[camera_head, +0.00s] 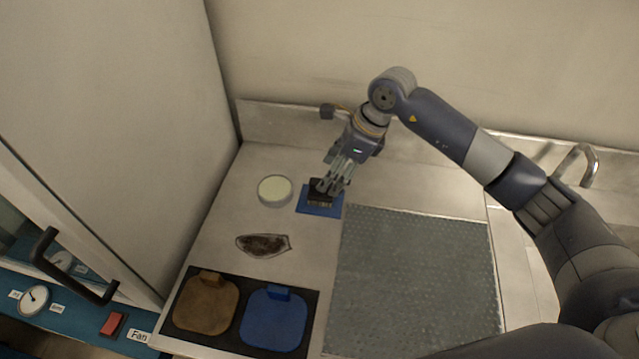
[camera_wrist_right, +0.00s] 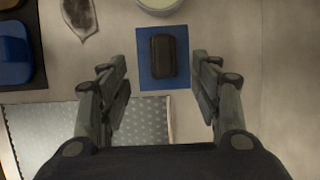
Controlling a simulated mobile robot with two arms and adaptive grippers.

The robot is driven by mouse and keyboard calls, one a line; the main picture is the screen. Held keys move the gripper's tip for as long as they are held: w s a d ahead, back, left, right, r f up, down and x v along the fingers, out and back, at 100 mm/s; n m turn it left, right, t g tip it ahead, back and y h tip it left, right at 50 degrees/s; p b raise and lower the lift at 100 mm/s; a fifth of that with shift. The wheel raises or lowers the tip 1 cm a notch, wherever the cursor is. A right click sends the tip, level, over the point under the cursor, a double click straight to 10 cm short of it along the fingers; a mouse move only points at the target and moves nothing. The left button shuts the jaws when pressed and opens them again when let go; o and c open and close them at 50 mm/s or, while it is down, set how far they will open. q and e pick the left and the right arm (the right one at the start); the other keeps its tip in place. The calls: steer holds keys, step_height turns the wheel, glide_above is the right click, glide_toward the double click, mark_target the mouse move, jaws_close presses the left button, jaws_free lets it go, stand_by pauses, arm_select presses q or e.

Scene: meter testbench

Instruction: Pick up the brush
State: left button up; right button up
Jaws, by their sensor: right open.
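The brush (camera_head: 319,199) is a small dark block lying on a blue mat (camera_head: 333,208) on the metal counter. In the right wrist view the brush (camera_wrist_right: 162,57) lies on the blue mat (camera_wrist_right: 147,84), ahead of and between the spread fingers. My right gripper (camera_head: 332,184) is just over the brush and partly covers it in the head view. In the right wrist view my right gripper (camera_wrist_right: 160,76) is open, with nothing between its fingers. I cannot tell the exact height gap to the brush. My left gripper is not in view.
A round pale dish (camera_head: 274,190) stands left of the mat. A dark-filled leaf-shaped dish (camera_head: 263,245) lies nearer. A brown pad (camera_head: 206,303) and a blue pad (camera_head: 273,319) sit on a black tray (camera_head: 239,340). A grey textured mat (camera_head: 415,270) lies right; a faucet (camera_head: 588,155) stands beyond.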

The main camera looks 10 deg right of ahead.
steer(key=shift+a+f, duration=0.25)
steer(key=shift+f, duration=0.2)
steer(key=shift+a+f, duration=0.1)
steer(key=shift+f, duration=0.2)
steer(key=shift+w+a+f+p, duration=0.1)
steer(key=shift+w+f+p, duration=0.15)
steer(key=shift+p, duration=0.1)
steer(key=p+x, duration=0.2)
steer(key=x, duration=0.2)
steer(key=shift+w+a+f, duration=0.1)
steer(key=shift+w, duration=0.1)
steer(key=shift+f, duration=0.25)
steer(key=shift+c, duration=1.1)
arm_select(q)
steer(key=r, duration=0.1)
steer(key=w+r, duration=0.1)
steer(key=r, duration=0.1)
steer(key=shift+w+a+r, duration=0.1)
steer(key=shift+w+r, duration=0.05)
arm_select(e)
steer(key=c, duration=0.9)
